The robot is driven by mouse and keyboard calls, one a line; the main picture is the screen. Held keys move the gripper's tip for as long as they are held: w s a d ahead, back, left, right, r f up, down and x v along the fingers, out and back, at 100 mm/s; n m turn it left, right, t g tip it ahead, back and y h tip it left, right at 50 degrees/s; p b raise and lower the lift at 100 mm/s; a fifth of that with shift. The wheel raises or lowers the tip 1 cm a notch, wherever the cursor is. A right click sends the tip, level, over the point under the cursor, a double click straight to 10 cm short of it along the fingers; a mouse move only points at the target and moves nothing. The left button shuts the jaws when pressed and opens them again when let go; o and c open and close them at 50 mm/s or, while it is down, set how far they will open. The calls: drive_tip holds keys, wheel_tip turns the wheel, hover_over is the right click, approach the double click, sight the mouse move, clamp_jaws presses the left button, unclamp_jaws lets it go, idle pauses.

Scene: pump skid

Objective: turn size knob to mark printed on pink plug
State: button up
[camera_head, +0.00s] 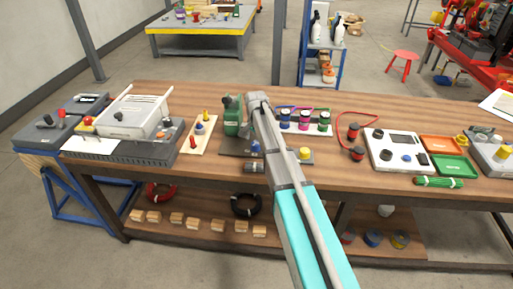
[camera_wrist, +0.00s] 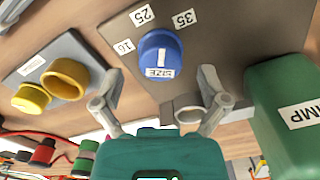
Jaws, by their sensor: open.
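The blue size knob (camera_wrist: 160,52) shows in the wrist view on a grey plate, with a SIZE label and a white line on its face. Marks 16 (camera_wrist: 123,46), 25 (camera_wrist: 142,15) and 35 (camera_wrist: 184,19) surround it. The line runs nearly straight up the picture, roughly between 25 and 35. My gripper (camera_wrist: 160,88) is open and empty, its fingers spread apart below and either side of the knob, with no visible contact. In the head view, a pink-banded plug (camera_head: 304,117) stands in a rack; its print is too small to read.
A green crimp block (camera_wrist: 288,115) stands close right of my gripper in the wrist view. A plate with yellow round parts (camera_wrist: 66,78) lies left.

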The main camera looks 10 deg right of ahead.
drive_tip(key=shift+f+b, duration=0.7)
drive_tip(key=shift+f, duration=0.25)
drive_tip(key=c, duration=1.1)
drive_tip(key=shift+d, duration=0.2)
drive_tip(key=shift+c, duration=0.2)
drive_tip(key=shift+a, duration=0.1)
